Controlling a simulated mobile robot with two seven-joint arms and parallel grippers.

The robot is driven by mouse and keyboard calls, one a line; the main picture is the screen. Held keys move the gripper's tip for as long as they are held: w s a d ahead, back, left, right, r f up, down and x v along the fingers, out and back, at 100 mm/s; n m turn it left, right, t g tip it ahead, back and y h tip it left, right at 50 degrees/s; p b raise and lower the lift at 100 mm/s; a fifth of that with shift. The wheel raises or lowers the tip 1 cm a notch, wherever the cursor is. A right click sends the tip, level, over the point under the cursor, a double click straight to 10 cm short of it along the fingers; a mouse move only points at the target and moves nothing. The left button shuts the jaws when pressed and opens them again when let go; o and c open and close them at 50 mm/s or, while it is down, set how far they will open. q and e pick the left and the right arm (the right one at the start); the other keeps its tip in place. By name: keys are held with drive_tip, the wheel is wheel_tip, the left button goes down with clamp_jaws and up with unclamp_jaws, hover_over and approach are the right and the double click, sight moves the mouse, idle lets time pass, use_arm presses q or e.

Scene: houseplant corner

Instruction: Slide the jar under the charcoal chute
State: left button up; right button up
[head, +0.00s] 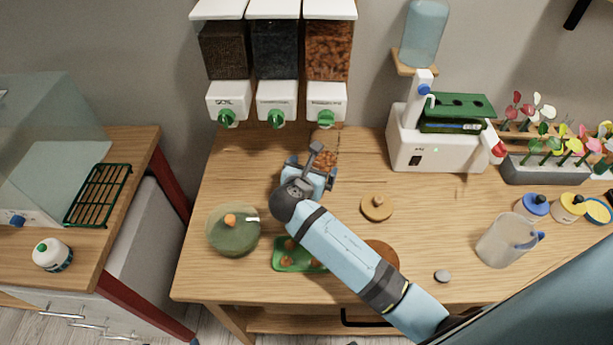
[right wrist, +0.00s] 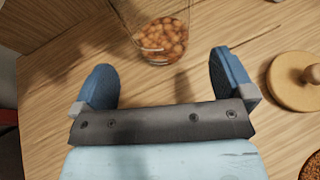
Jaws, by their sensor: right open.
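The glass jar (head: 327,153) stands upright on the table, below the right chute, with orange-brown pebbles in it. The right wrist view shows the jar (right wrist: 162,38) just ahead of my fingers. The charcoal chute (head: 277,101) is the middle of three, with dark lumps above it and a green knob; it is left of the jar. My right gripper (head: 312,172) is open, its two fingers (right wrist: 163,75) spread on the near side of the jar, with nothing between them. My gripper partly hides the jar in the head view. My left gripper is not in view.
The soil chute (head: 228,100) and the right chute (head: 325,102) flank the middle one. A wooden lid (head: 377,207) lies right of my gripper. A white machine (head: 440,145) stands further right. A green bowl (head: 233,232) and green tray (head: 290,257) are nearer. Table below the chutes looks clear left of the jar.

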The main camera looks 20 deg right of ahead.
sight(318, 162)
drive_tip(key=x, duration=0.7)
drive_tip(key=shift+w+d, duration=0.2)
drive_tip(key=shift+w, duration=0.05)
